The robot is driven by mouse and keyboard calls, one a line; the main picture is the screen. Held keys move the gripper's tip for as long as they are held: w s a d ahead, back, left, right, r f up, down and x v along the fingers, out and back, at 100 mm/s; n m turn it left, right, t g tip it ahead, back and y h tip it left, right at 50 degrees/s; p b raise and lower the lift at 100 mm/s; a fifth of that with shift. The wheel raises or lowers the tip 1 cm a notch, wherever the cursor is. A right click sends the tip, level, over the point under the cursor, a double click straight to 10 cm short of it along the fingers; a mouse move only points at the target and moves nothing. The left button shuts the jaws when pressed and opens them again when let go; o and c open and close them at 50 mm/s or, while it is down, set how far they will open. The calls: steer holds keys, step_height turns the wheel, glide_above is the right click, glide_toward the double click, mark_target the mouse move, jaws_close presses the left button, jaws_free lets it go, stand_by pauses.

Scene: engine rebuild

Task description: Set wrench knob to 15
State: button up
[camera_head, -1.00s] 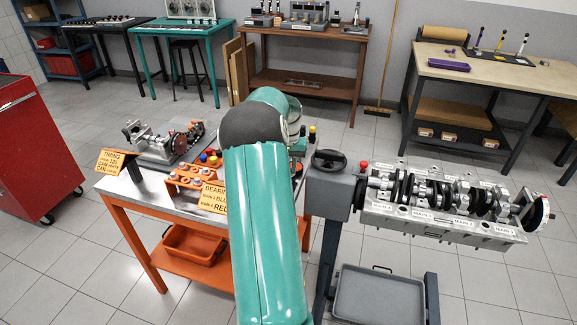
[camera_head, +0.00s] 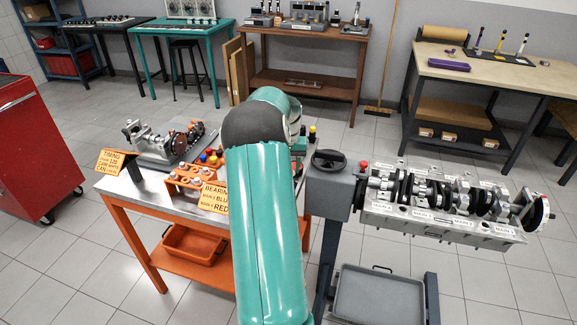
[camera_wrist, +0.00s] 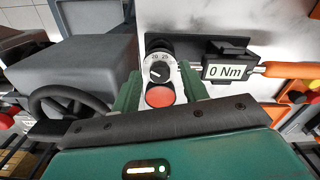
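The wrench knob (camera_wrist: 158,72) shows in the wrist view as a small white dial with a dark pointer; the numbers 20 and 25 are readable near its top. A red round cap (camera_wrist: 160,96) sits just below it in the picture. The wrench display (camera_wrist: 229,71) to the right reads 0 Nm. My gripper (camera_wrist: 161,84) has its two green fingers apart, one on each side of the dial and red cap, with narrow gaps visible. Whether either finger touches is unclear. In the head view, my arm hides the gripper and knob.
A grey stand with a black handwheel (camera_wrist: 68,108) is close on the left in the wrist view. The engine block with crankshaft (camera_head: 445,205) is right of my arm. An orange-framed table (camera_head: 128,192) bears a labelled rack and a fixture.

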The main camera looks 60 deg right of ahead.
steer(key=shift+r, duration=0.1)
step_height(320, 180, up, 14)
stand_by(0.5)
stand_by(0.5)
steer(key=w+a+r+n+t, duration=0.1)
steer(key=w+a+r+n, duration=0.2)
steer(key=a, duration=0.7)
steer(key=w+a+r+n+t, duration=0.1)
steer(key=w+a+r, duration=0.25)
steer(key=a, duration=0.55)
steer(key=w+a+r+n+t, duration=0.1)
steer(key=w+a+r+n, duration=0.2)
steer(key=a, duration=0.7)
steer(key=s+a+n+t, duration=0.1)
steer(key=s+a+n, duration=0.1)
steer(key=a, duration=1.5)
steer(key=s+a+f+n+t, duration=0.1)
steer(key=s+a+f+n, duration=0.3)
steer(key=s+a, duration=0.4)
steer(key=a, duration=0.4)
steer(key=shift+s+f+t, duration=0.2)
steer(key=shift+f+t, duration=0.1)
steer(key=shift+f, duration=0.1)
